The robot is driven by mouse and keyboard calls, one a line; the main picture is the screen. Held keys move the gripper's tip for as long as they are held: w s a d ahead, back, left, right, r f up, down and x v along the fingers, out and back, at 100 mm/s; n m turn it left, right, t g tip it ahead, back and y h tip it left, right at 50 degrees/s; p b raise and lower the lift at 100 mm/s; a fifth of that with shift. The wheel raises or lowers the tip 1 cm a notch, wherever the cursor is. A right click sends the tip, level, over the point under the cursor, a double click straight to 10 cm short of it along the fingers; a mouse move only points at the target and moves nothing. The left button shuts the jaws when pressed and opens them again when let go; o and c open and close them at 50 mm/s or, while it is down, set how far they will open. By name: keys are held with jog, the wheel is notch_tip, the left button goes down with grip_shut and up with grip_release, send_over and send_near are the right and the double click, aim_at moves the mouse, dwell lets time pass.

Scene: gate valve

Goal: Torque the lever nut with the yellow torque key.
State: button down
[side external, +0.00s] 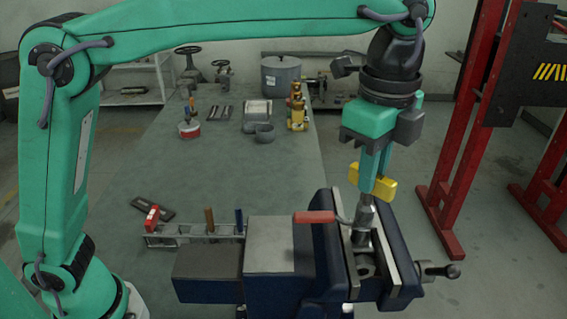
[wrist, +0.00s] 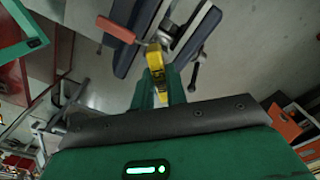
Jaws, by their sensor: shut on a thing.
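My gripper (side external: 375,179) points down over the vise and is shut on the yellow torque key (side external: 384,187). The key is upright between my fingers, and it also shows in the wrist view (wrist: 154,59). A grey metal shaft below the key reaches down to the top of the gate valve (side external: 364,246), which is clamped in the blue vise (side external: 322,240). The lever's red handle (side external: 314,217) points left from the valve; it also shows in the wrist view (wrist: 115,28). The lever nut is hidden under the shaft, and I cannot tell whether the key is seated on it.
A tool rack (side external: 190,232) with several upright tools stands left of the vise. A red frame (side external: 468,130) rises at the right. The middle of the bench is clear.

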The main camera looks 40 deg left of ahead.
jog(key=shift+m, duration=1.1)
jog(key=shift+m, duration=0.3)
jog(key=shift+m, duration=0.6)
jog(key=shift+m, duration=0.6)
jog(key=shift+n, duration=0.4)
jog(key=shift+r, duration=1.05)
jog(key=shift+r, duration=1.05)
jog(key=shift+r, duration=0.35)
dwell(0.4)
